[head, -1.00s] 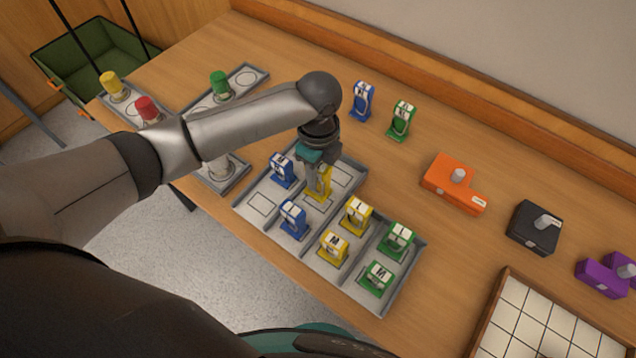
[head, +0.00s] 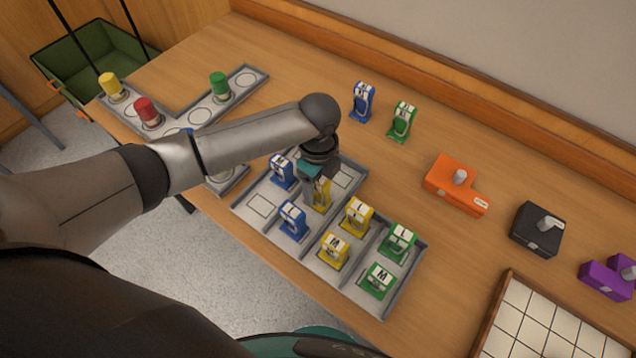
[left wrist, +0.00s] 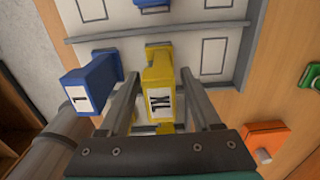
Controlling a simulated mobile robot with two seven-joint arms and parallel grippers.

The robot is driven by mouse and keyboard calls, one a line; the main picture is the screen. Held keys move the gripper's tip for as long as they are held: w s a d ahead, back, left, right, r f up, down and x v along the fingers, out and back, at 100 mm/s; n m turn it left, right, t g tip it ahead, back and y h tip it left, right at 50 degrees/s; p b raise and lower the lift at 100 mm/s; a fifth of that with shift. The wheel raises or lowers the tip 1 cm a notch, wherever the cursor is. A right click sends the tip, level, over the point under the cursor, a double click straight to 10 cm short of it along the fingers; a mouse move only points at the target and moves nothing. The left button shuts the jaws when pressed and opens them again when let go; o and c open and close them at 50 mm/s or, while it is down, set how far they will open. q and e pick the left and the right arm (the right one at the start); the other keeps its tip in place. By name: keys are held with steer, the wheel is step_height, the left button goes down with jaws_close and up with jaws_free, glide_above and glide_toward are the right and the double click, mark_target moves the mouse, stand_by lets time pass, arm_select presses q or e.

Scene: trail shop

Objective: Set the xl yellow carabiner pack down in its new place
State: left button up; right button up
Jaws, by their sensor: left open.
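The XL yellow carabiner pack (head: 321,196) stands upright on the grey sectioned tray (head: 258,228), between a blue pack (head: 292,219) and an empty marked square (head: 342,175). Its XL label shows in the left wrist view (left wrist: 160,97). My left gripper (left wrist: 165,110) is open, with a finger on each side of the pack and slim gaps visible beside it. In the head view the left gripper (head: 316,180) is over the pack and hides part of it. My right gripper is not seen.
Close by stand the L yellow pack (head: 357,216), M yellow pack (head: 334,251), another blue pack (head: 282,172) and green packs (head: 399,242). A blue (head: 362,101) and a green pack (head: 402,121) stand on the table behind. An orange block (head: 453,186) is farther right.

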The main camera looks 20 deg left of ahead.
arm_select(q)
step_height(320, 180, up, 12)
steer(key=p, duration=0.2)
steer(key=shift+r+p, duration=0.2)
steer(key=shift+p, duration=0.1)
stand_by(0.3)
